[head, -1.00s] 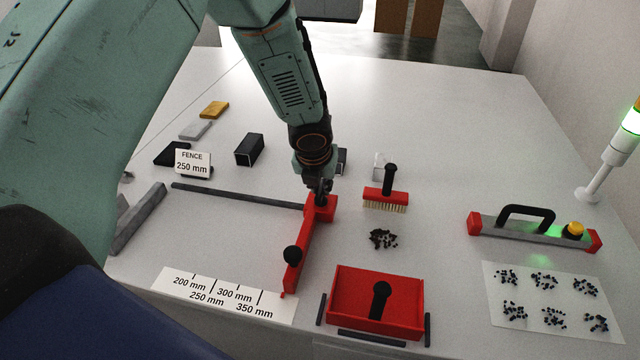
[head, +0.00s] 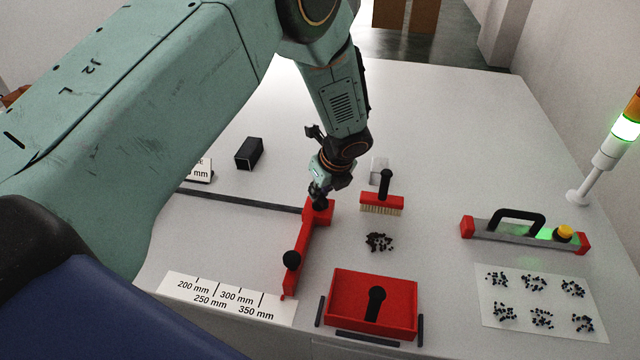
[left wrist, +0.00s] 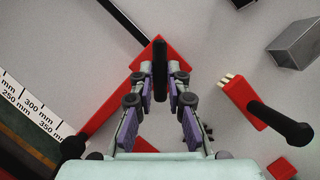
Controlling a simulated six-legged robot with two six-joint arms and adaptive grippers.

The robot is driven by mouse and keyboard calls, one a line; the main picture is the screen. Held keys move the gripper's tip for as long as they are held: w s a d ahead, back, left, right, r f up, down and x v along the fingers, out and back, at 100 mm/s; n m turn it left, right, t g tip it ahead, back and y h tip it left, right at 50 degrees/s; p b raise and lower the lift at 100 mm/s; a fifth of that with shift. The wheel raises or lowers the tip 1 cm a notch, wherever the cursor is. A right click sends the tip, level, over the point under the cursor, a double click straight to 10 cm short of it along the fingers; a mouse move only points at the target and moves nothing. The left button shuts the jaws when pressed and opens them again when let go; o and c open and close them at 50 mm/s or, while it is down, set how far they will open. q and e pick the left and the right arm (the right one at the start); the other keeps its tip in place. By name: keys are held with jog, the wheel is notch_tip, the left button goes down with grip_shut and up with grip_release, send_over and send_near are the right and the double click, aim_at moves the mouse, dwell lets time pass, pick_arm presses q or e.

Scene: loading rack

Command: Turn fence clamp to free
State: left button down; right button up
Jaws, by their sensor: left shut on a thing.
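The red fence (head: 304,250) lies on the table, with a black ball knob (head: 291,260) near its front end. The fence clamp, a black lever (left wrist: 160,69), stands at the fence's rear end and shows between my fingers in the left wrist view. My left gripper (head: 319,197) is shut on this lever, and its fingers hide most of it in the head view. In the left wrist view the fingers (left wrist: 161,95) lie on both sides of the lever. My right gripper is not in view.
A dark rail (head: 240,201) runs left from the fence. A millimetre scale (head: 228,297) lies in front. A red brush (head: 382,202), dark crumbs (head: 379,242) and a red dustpan (head: 345,292) are to the right. A black block (head: 249,153) stands behind the rail.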

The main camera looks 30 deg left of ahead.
pick_arm(q)
jog(key=shift+w+n+g, duration=0.15)
jog(key=shift+n+g, duration=0.25)
jog(key=shift+n, duration=0.6)
jog(key=shift+w+n+g, duration=0.1)
jog(key=shift+n+g, duration=0.2)
jog(key=shift+n, duration=0.6)
jog(key=n+g+b, duration=0.1)
jog(key=n+g, duration=0.1)
jog(key=n, duration=0.2)
jog(key=shift+f+n+b, duration=0.1)
jog(key=shift+n+b, duration=0.25)
jog(key=shift+n, duration=0.35)
jog(key=c, duration=1.3)
grip_release()
jog(key=v, duration=1.2)
jog(key=shift+w+d, duration=0.15)
jog(key=shift+w, duration=0.05)
